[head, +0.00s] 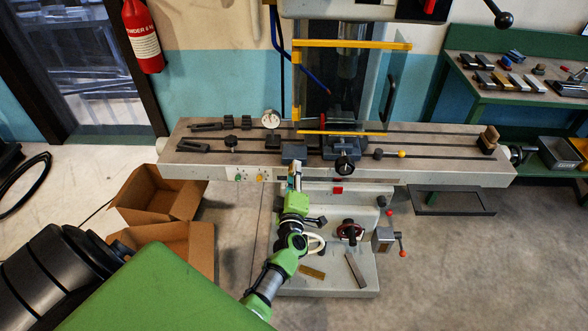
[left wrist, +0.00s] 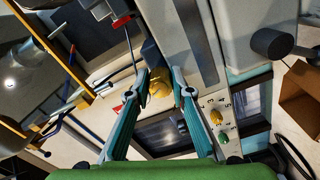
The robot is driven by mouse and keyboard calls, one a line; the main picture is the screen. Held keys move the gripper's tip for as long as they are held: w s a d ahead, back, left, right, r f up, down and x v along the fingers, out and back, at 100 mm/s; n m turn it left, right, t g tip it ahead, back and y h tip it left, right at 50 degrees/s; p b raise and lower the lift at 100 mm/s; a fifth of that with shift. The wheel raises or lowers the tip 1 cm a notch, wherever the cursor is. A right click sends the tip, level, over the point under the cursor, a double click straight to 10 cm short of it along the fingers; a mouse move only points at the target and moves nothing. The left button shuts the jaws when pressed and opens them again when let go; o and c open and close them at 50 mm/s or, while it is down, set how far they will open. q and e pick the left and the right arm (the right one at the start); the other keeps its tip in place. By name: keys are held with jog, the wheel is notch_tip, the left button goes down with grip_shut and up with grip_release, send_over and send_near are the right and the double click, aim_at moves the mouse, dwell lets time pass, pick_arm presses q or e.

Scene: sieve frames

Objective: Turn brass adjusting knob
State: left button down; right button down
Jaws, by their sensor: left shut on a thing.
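In the left wrist view the round brass adjusting knob (left wrist: 159,88) sits between the two teal fingers of my left gripper (left wrist: 160,84). The fingers are shut on it from both sides. In the head view my left gripper (head: 295,176) reaches up to the front edge of the machine table (head: 420,171), left of its middle. The knob cannot be made out there, as the gripper covers that spot. My right gripper is in neither view.
A yellow knob (head: 260,178) and a green knob (head: 238,177) sit on the machine's front, left of my gripper. A black handwheel (head: 344,163) stands to its right. Open cardboard boxes (head: 158,193) lie on the floor at left. A yellow-framed guard (head: 350,44) rises behind.

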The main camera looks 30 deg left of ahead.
pick_arm(q)
jog(key=m+p, duration=0.1)
jog(key=m, duration=0.3)
jog(key=shift+f, duration=0.1)
jog(key=shift+m, duration=0.3)
dwell(0.4)
jog(key=c, duration=1.8)
grip_release()
